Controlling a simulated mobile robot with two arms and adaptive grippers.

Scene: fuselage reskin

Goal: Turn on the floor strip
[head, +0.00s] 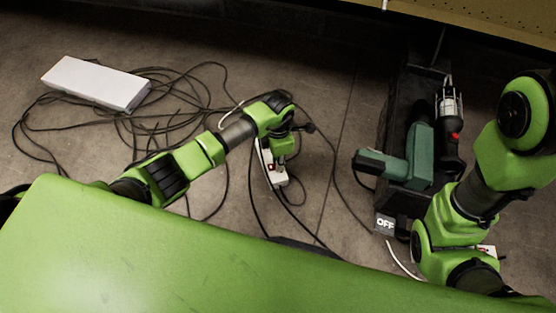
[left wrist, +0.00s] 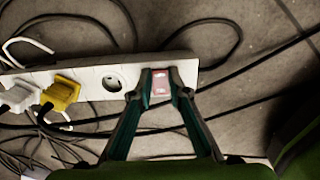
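The white floor strip (head: 264,160) lies on the concrete floor in the head view, partly under my left gripper (head: 283,158). In the left wrist view the strip (left wrist: 92,76) holds a white plug (left wrist: 18,97) and a yellow plug (left wrist: 62,92), beside an empty round socket (left wrist: 112,80). At its right end a red switch (left wrist: 161,82) shows between my left gripper's fingertips (left wrist: 160,74). The fingers stand apart with nothing between them but the view of the switch; contact cannot be told. My right gripper is out of view.
Black cables lie tangled around the strip. A white box (head: 95,84) lies at the left. A green tool (head: 410,158) and a caged lamp (head: 450,110) lie at the right. A shelf edge (head: 480,22) hangs above.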

